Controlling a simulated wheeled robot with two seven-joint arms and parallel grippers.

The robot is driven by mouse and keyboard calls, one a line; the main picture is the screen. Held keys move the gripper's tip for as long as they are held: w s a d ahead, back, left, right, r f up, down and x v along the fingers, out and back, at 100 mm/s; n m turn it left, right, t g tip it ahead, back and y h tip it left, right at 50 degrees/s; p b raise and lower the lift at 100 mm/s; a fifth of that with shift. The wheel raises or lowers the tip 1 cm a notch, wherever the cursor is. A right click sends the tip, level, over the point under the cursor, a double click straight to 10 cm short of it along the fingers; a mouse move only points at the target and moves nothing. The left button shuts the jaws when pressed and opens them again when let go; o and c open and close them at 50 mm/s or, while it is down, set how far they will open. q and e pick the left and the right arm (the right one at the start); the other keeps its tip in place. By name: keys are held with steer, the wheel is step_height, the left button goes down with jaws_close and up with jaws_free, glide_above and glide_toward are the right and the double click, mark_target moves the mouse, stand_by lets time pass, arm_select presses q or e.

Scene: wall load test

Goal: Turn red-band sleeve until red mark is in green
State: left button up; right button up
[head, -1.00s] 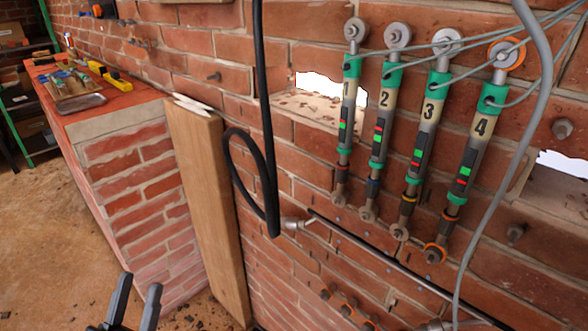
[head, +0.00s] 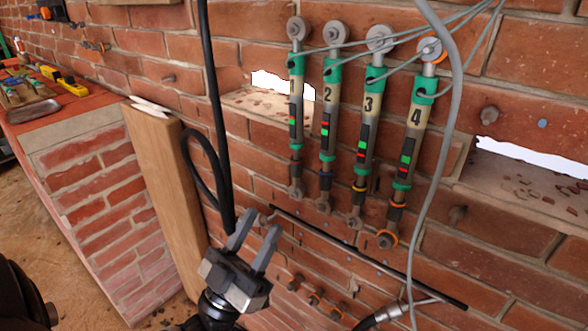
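Four numbered rods hang on the brick wall: rod 1 (head: 296,95), rod 2 (head: 329,105), rod 3 (head: 369,110) and rod 4 (head: 418,120). Each has green collars and a dark window with small red and green patches. Rod 4 has orange rings at both ends and an orange-looking band (head: 397,196) low down; I cannot tell whether this is the red band. Rod 3 has a yellow band (head: 360,187), rod 2 a blue one (head: 326,172). My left gripper (head: 259,222) is open and empty, below and left of the rods. My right gripper is not in view.
A black cable (head: 217,110) hangs left of the rods, its loop near a wooden plank (head: 165,190). A grey cable (head: 447,120) passes close to rod 4. A dark bar (head: 350,246) runs below the rods. A brick ledge (head: 70,113) with tools stands left.

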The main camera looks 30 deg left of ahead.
mark_target(292, 168)
arm_select(q)
steer(key=p+x, duration=0.1)
steer(key=x, duration=0.9)
steer(key=shift+w+d+r, duration=0.15)
steer(key=shift+w, duration=0.05)
steer(key=shift+h, duration=0.3)
jaws_close()
